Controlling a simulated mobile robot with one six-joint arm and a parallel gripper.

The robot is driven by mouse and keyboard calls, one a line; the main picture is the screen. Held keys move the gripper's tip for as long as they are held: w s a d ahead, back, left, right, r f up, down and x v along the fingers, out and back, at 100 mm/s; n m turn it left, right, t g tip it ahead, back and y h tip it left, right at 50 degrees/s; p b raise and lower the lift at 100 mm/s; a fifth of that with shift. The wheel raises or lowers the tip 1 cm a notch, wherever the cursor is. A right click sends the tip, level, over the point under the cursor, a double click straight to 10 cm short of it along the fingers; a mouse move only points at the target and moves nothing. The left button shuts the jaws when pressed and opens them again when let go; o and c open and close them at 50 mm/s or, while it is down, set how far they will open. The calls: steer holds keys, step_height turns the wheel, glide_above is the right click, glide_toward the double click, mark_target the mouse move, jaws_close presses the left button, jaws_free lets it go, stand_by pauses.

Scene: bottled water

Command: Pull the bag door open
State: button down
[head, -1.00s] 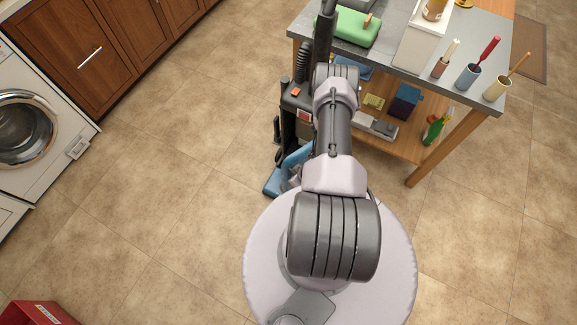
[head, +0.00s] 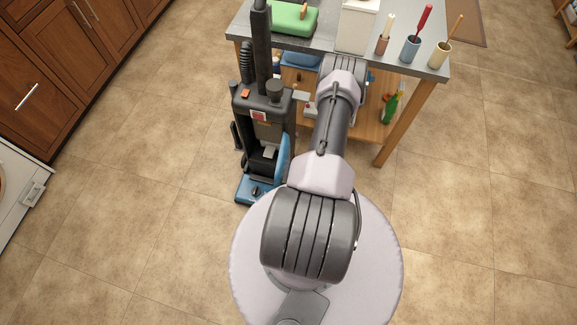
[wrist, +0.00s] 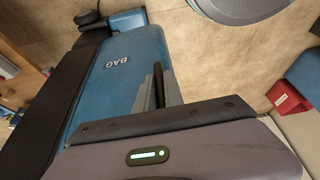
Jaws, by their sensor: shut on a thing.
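An upright vacuum cleaner (head: 262,103) stands in front of a work table in the head view. Its blue bag door (head: 284,158) is swung out to the right, and the dark compartment (head: 262,133) behind it shows. In the wrist view the blue bag door (wrist: 122,66) has the word BAG on it and lies just beyond my gripper. My gripper (wrist: 160,87) is shut on the bag door near its edge; the exact contact is partly hidden. In the head view my arm covers the area right of the vacuum.
The table (head: 427,67) stands behind the vacuum, with a green case (head: 291,18), a white box (head: 356,27) and cups with tools on top. A green bottle (head: 393,107) is on its lower shelf. Cabinets (head: 40,85) stand at the left. Floor is clear on both sides.

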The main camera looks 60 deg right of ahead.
stand_by(0.4)
steer(key=c, duration=1.5)
jaws_free()
steer(key=shift+o, duration=0.2)
steer(key=p+v, duration=0.6)
steer(key=v, duration=1.1)
steer(key=shift+r, duration=0.25)
steer(key=shift+d, duration=0.1)
